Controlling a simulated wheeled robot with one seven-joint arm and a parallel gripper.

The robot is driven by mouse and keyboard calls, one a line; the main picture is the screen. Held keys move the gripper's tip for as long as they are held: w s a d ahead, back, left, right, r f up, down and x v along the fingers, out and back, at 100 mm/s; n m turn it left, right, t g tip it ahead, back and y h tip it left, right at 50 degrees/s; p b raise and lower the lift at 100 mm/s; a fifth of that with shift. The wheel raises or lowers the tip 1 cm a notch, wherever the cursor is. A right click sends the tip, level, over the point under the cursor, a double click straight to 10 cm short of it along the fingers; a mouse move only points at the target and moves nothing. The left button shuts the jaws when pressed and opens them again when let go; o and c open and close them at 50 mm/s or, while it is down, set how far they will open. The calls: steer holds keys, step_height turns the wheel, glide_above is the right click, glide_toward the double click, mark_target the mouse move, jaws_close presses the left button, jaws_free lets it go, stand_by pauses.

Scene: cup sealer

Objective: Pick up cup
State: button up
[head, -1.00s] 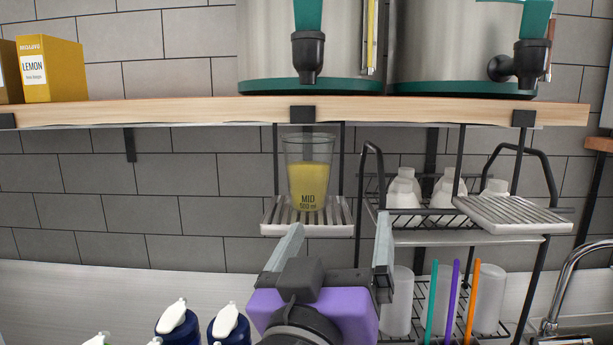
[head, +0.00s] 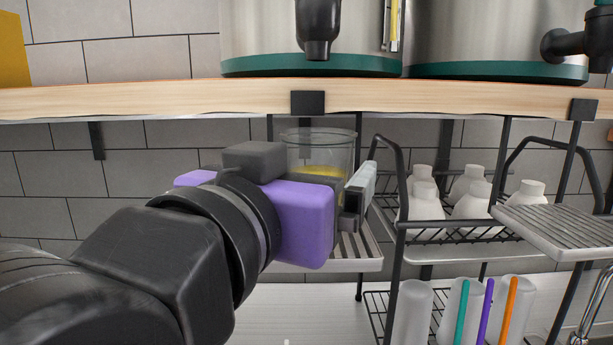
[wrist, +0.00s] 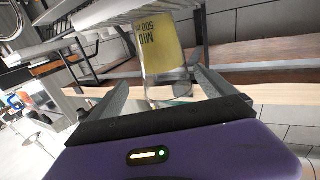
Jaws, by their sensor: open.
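The clear cup (head: 318,152) holds yellow liquid and stands upright on a slatted tray (head: 362,258) under the shelf. My gripper (head: 338,185) is in front of the cup and hides its lower part in the head view. One finger shows at the cup's right; the other is hidden. In the wrist view the cup (wrist: 165,50) appears upside down with its "MID 500 ml" print, and its rim end lies between the spread fingers of my gripper (wrist: 160,85). The jaws are open, and I cannot tell whether either finger touches the cup.
A wooden shelf (head: 190,99) with metal dispensers (head: 500,35) runs just above the cup. A black wire rack (head: 470,232) with white bottles and tumblers stands close on the right. Another slatted tray (head: 565,225) is farther right. The tiled wall (head: 60,180) is behind.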

steer(key=p+x, duration=0.1)
steer(key=x, duration=0.1)
steer(key=p+x, duration=0.1)
steer(key=x, duration=0.1)
steer(key=p+x, duration=0.1)
steer(key=x, duration=0.1)
steer(key=shift+w+a+r+p, duration=0.25)
steer(key=shift+w+r+p, duration=0.1)
steer(key=shift+w, duration=0.15)
steer(key=shift+w+d+f, duration=0.15)
steer(key=shift+w+f, duration=0.05)
steer(key=shift+w, duration=0.2)
steer(key=c, duration=1.7)
steer(key=shift+c, duration=0.8)
steer(key=shift+r, duration=0.15)
